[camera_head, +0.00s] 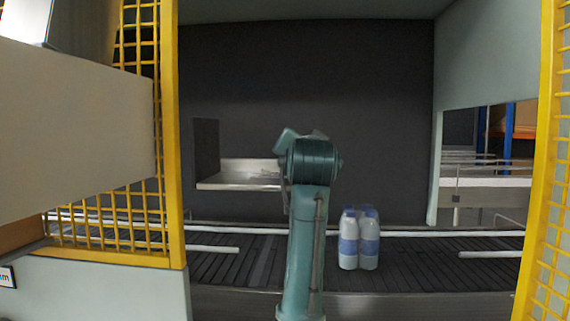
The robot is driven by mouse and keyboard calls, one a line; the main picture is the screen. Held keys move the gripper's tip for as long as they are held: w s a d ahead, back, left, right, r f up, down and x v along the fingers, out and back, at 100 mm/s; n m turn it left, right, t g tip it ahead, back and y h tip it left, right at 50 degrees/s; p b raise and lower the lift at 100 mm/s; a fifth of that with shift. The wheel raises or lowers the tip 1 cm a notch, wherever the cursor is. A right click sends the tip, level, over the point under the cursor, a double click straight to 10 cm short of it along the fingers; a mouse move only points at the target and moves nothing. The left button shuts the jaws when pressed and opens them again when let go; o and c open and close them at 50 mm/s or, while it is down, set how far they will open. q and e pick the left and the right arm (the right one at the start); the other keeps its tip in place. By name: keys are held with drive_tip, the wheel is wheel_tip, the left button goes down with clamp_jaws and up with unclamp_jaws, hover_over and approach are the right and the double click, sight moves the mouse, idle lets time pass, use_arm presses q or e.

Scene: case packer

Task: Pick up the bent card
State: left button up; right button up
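I cannot make out a bent card for certain in the head view. A small pale shape (268,174) lies on the metal shelf (225,184) at the back wall, partly behind a teal jointed arm; it is too small to tell what it is. The teal arm (303,240) stands upright in the middle and hides part of the shelf and conveyor. Neither of my grippers can be made out in this view.
A dark roller conveyor (440,272) runs across, with several white bottles with blue labels (359,240) standing together on it. Yellow mesh guards (172,130) frame both sides of the opening. A large beige panel (75,130) blocks the left.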

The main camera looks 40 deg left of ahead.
use_arm(q)
drive_tip(key=shift+c, duration=0.4)
clamp_jaws()
drive_tip(key=shift+r, duration=0.15)
